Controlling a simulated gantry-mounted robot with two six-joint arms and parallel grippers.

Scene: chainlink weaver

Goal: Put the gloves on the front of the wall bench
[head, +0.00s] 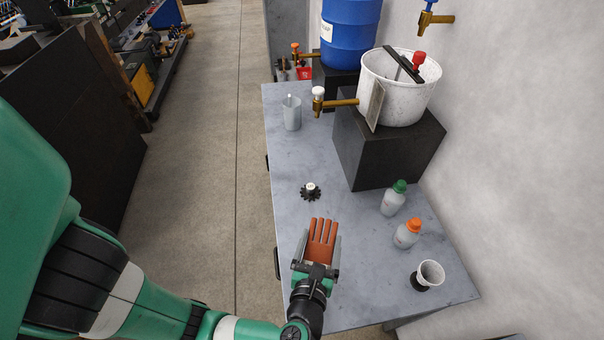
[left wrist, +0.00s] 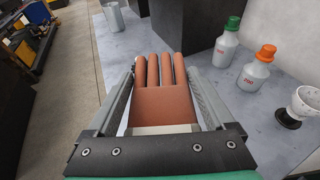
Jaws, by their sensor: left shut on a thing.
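The gloves (head: 322,240) are orange-brown with several fingers pointing away from me. They also fill the middle of the left wrist view (left wrist: 166,105). My left gripper (head: 317,258) is shut on them, with a grey finger along each side of the glove. It is over the front part of the grey wall bench (head: 300,155); I cannot tell whether the gloves touch the top. Whether one glove or a stacked pair is held is not clear. My right gripper is not in view.
A white bottle with a green cap (head: 392,201), one with an orange cap (head: 406,235) and a white cup (head: 430,272) stand to the right. A small black knob-like piece (head: 311,193) lies ahead. A black block (head: 375,160) bears a white bucket (head: 396,95). A grey beaker (head: 291,115) stands farther back.

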